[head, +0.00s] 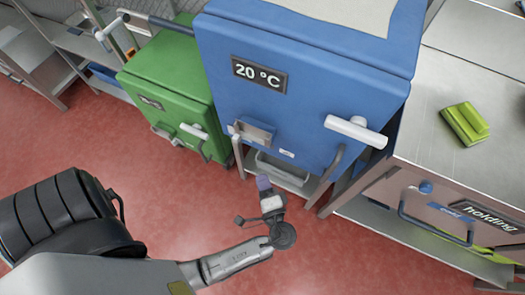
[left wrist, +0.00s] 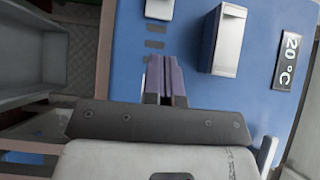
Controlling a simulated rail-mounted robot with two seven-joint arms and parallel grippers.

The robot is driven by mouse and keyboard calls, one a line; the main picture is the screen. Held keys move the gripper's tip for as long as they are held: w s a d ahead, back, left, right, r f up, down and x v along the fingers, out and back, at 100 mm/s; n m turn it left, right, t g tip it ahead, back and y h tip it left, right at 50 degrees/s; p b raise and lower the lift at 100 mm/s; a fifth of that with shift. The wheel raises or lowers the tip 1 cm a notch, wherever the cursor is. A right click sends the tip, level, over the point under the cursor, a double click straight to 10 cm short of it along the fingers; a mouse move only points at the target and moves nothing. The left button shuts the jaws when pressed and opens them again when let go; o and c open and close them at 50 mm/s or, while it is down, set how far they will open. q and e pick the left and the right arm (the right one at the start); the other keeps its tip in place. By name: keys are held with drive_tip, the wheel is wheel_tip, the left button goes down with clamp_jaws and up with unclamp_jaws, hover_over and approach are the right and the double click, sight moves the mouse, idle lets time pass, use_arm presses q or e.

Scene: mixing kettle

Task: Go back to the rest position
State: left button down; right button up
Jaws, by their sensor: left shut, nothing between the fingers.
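My left gripper (head: 263,184) is in front of the lower part of a blue cabinet (head: 300,105) marked 20 °C in the head view. In the left wrist view its fingers (left wrist: 166,78) are together and empty, pointing at the blue front (left wrist: 185,85). A light grey box-shaped part (left wrist: 229,40) on that front lies to the right of the fingers, apart from them. The right gripper shows in neither view.
A green cabinet (head: 172,75) stands left of the blue one. A steel counter (head: 435,125) with a green sponge-like block (head: 465,123) is on the right, with a "holding" label (head: 490,217) below. Red floor (head: 150,170) is open at left and front.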

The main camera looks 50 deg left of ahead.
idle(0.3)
use_arm(q)
wheel_tip(320, 180, down, 5)
drive_tip(key=d+n+g+h, duration=0.3)
drive_tip(key=h, duration=0.7)
drive_tip(key=s+a+r+h+p, duration=0.25)
drive_tip(key=s+r+p, duration=0.35)
drive_tip(key=r+p, duration=0.35)
drive_tip(key=s+a+r+h+p, duration=0.1)
drive_tip(key=s+r+h+p, duration=0.4)
drive_tip(key=r+p, duration=0.5)
wheel_tip(320, 180, up, 36)
drive_tip(key=p, duration=3.3)
drive_tip(key=shift+s+m+y+p, duration=0.25)
drive_tip(key=shift+m+y+p, duration=0.05)
drive_tip(key=shift+y+p, duration=0.1)
drive_tip(key=shift+r, duration=0.1)
